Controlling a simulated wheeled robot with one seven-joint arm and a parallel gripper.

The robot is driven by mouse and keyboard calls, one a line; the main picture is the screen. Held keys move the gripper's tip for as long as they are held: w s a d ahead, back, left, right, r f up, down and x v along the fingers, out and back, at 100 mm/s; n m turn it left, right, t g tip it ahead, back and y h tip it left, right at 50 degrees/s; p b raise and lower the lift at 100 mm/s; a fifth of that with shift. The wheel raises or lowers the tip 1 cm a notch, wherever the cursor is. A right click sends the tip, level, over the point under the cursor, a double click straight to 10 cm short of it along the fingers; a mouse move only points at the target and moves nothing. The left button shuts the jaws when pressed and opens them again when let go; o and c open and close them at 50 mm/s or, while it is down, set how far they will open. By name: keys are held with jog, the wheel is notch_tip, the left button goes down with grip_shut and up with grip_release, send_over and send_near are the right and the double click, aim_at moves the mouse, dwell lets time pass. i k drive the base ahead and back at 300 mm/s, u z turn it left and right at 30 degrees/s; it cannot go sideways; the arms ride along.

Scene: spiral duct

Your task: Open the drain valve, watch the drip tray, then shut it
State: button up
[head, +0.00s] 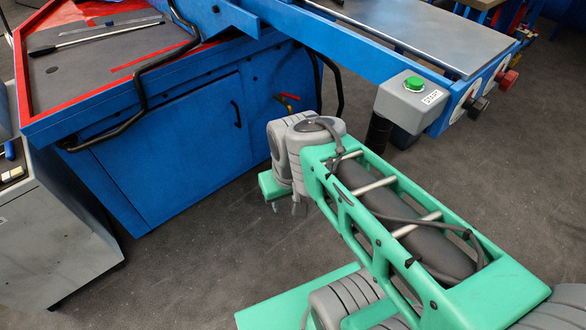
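A small valve with a red handle (289,96) shows low on the blue machine's side, just beyond my arm's far grey joint. Its body is partly hidden and too small to tell whether it is open or shut. I see no drip; the floor right under the valve is largely covered by my arm. I cannot make out a drip tray. My green and grey arm reaches from the lower right toward the machine.
The blue cabinet (185,140) with a black handle stands left of my arm. A black bent rail (150,75) juts from its edge. A grey box with a green button (414,84) hangs from a blue beam on the right. Grey floor (190,255) lies clear in front.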

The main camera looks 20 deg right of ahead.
aim_at(283, 94)
jog(key=z, duration=0.2)
jog(key=i, duration=0.85)
jog(key=u, duration=1.2)
